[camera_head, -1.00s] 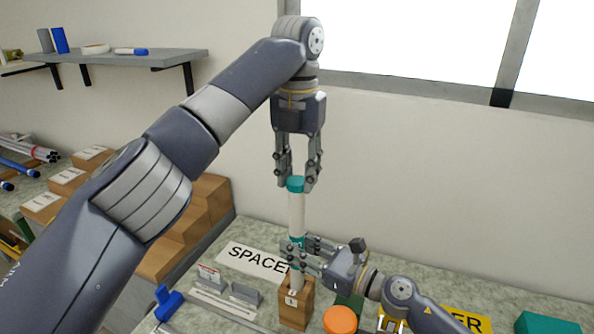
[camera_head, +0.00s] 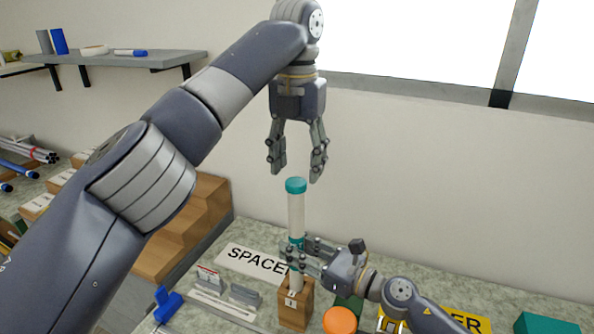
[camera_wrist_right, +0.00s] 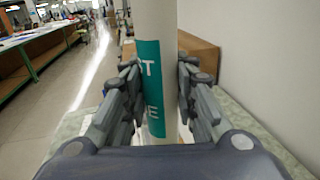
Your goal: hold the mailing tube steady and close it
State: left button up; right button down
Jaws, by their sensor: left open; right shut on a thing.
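The mailing tube (camera_head: 297,213) is white with a teal label band and stands upright in a wooden block (camera_head: 295,308) on the bench. A teal cap (camera_head: 296,185) sits on its top end. My right gripper (camera_head: 292,252) is shut around the tube at the teal band, low down; in the right wrist view its fingers lie on both sides of the tube (camera_wrist_right: 155,25). My left gripper (camera_head: 296,172) is open and empty, its fingertips a little above the cap and apart from it. The tube's lower end is hidden in the block.
A "SPACER" sign (camera_head: 245,258) and small grey holders (camera_head: 245,294) lie left of the block. An orange round thing (camera_head: 340,320) is close on its right, with a teal box (camera_head: 546,322) at far right. Stacked cardboard-brown boxes (camera_head: 190,235) stand at left.

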pick_arm(q)
jog(key=shift+r, duration=1.05)
jog(key=shift+o, duration=0.6)
jog(key=o, duration=0.4)
pick_arm(e)
jog(key=c, duration=1.2)
grip_release()
